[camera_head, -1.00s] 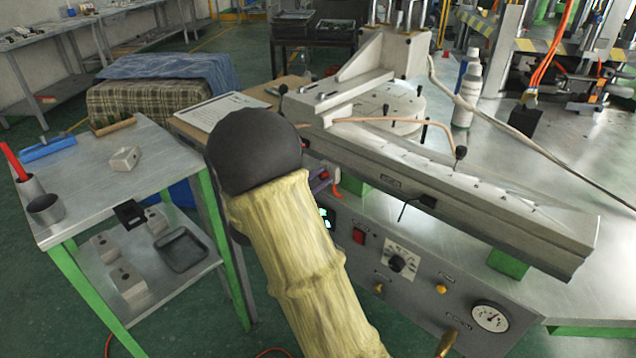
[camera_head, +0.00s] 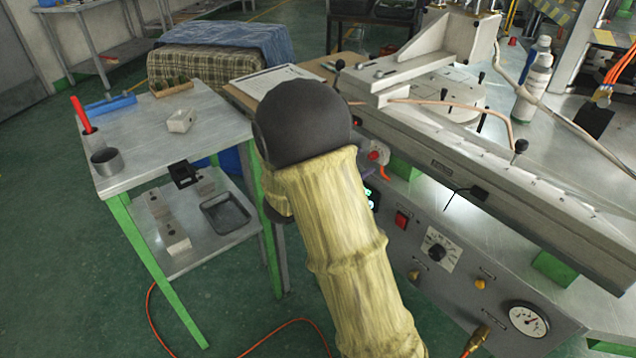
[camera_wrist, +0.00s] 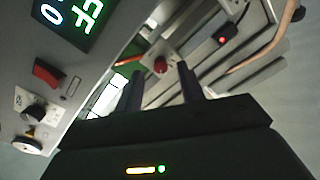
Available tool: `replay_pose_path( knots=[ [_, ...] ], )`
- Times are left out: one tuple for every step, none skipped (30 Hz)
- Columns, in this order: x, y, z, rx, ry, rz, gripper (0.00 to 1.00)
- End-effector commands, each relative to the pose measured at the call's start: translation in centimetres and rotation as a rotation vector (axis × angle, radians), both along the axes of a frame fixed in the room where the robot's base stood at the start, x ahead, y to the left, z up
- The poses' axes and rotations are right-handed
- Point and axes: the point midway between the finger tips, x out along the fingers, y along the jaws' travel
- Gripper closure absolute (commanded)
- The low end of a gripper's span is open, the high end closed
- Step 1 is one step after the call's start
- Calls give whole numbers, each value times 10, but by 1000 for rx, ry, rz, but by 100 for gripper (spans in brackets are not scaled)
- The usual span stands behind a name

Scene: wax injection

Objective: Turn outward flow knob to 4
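A black knob (camera_head: 437,252) sits on a white dial plate on the grey front panel of the machine. Its dial marks are too small to read. In the wrist view the knob (camera_wrist: 35,112) is at the far left, beside a red switch (camera_wrist: 48,73). My gripper (camera_wrist: 160,72) has its two dark fingers apart with nothing held between them. It is well to one side of the knob, not touching it. In the head view my arm hides the gripper.
The panel also has a red switch (camera_head: 401,220), a pressure gauge (camera_head: 527,320) and a brass fitting (camera_head: 476,338). A long grey rail (camera_head: 500,185) overhangs the panel. A metal side table (camera_head: 150,140) stands at left. An orange hose lies on the floor.

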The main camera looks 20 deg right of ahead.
Motion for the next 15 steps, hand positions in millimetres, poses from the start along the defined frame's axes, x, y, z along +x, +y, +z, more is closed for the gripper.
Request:
replay_pose_path(
  knots=[
    [-2,11,1,1,0,6,61],
    [-5,17,1,1,-1,6,61],
    [-7,24,1,1,0,6,61],
    [-10,30,1,1,0,6,61],
    [-12,36,1,1,1,7,61],
    [-15,43,1,1,0,6,61],
    [-17,49,1,0,1,6,61],
    [-19,55,1,1,1,7,61],
    [-22,62,1,0,1,6,61],
    [-24,68,0,0,1,8,61],
    [-26,74,0,1,2,8,61],
    [-29,82,0,1,2,8,61],
    [-31,87,0,0,2,8,61],
    [-33,93,0,0,1,8,61],
    [-36,100,0,1,2,8,61]
  ],
)
